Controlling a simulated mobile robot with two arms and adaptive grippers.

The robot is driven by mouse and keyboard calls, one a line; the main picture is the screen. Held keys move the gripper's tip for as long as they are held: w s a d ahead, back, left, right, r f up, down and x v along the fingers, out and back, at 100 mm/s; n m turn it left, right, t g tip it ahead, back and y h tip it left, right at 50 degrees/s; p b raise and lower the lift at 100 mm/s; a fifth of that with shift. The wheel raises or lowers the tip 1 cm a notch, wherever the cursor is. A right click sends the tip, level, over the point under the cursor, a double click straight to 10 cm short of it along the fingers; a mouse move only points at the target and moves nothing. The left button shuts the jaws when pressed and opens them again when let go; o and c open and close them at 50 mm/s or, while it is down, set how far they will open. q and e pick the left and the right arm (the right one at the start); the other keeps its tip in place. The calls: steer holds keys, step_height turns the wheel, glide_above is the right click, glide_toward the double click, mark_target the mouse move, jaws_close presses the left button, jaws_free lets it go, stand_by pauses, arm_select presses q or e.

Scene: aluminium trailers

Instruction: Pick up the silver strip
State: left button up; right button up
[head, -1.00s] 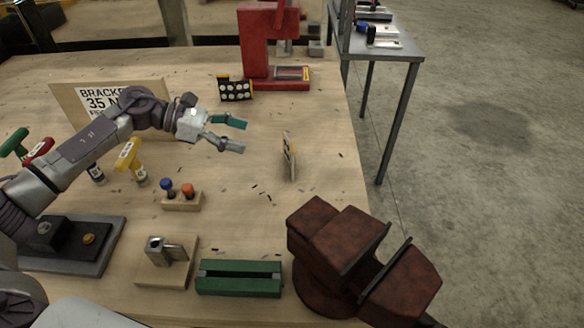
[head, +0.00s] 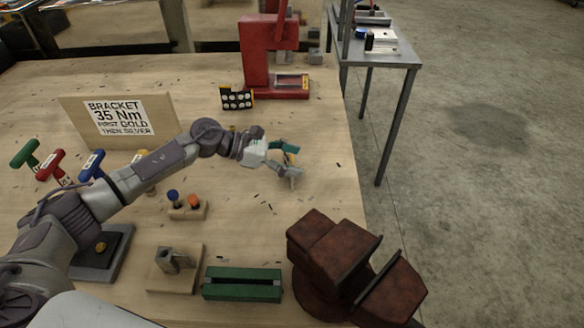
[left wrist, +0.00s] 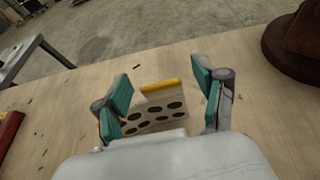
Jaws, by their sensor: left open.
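My left gripper (head: 287,163) is open over the right half of the bench. In the left wrist view, its teal fingers (left wrist: 165,96) stand on either side of a pale strip (left wrist: 155,113) with dark round spots and a yellow top edge. The strip stands between the fingers; I cannot tell whether they touch it. In the head view, this strip is mostly hidden by the gripper. Another strip, dark with silvery round spots (head: 237,98), stands near the red press. I cannot tell for sure which one is called silver. My right gripper is not in view.
A red press (head: 262,65) stands at the back and a rusty vise (head: 335,255) at the front right. A sign board (head: 117,119), T-handles (head: 52,165), a small block with two coloured knobs (head: 187,208) and a green tray (head: 242,284) stand around my arm.

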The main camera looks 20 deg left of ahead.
arm_select(q)
steer(key=shift+a, duration=0.1)
jaws_close()
steer(key=shift+r, duration=0.1)
stand_by(0.4)
